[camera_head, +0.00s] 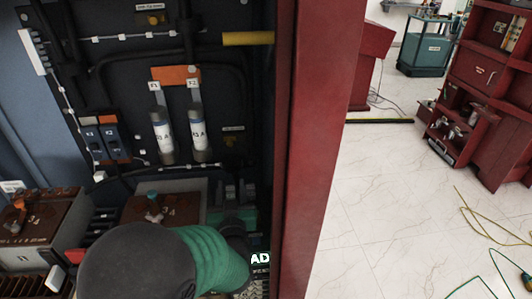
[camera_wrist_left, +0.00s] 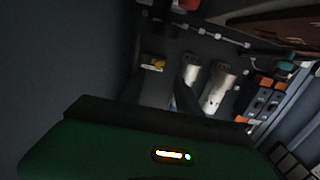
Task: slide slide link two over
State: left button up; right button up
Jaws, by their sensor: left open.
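Two blue blocks with orange ends and small white labels sit side by side on the cabinet's back panel: a left block (camera_head: 92,142) and a right block (camera_head: 115,138). Their labels are too small to read surely, so I cannot tell which is link two. In the left wrist view blue and orange blocks (camera_wrist_left: 262,103) show at the right. My left arm comes in low in the head view, its green and dark links hiding part of the cabinet floor. My left gripper (camera_wrist_left: 162,92) is open and empty, apart from the blocks; its tips are dim. My right gripper is out of view.
Two grey cylinders (camera_head: 162,136) (camera_head: 200,134) hang from an orange bar (camera_head: 175,75). Brown-topped boxes (camera_head: 38,218) (camera_head: 165,210) stand low in the cabinet. A red cabinet post (camera_head: 318,130) bounds the right side. The tiled floor (camera_head: 400,190) beyond is mostly clear.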

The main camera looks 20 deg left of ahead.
pick_arm(q)
jog(key=r, duration=0.1)
send_near(230, 145)
jog(key=x, duration=0.4)
jog(key=b+x, duration=0.1)
jog(key=x, duration=0.2)
jog(key=shift+w+a+f, duration=0.25)
jog(key=shift+w+a, duration=0.05)
jog(key=shift+w+r, duration=0.1)
jog(key=shift+w, duration=0.15)
jog(key=shift+w+d, duration=0.1)
jog(key=shift+d, duration=0.05)
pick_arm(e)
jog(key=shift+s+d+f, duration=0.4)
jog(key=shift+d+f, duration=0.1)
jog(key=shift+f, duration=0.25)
pick_arm(q)
jog(key=shift+r, duration=0.1)
jog(key=shift+a, duration=0.2)
jog(key=c, duration=0.7)
grip_shut()
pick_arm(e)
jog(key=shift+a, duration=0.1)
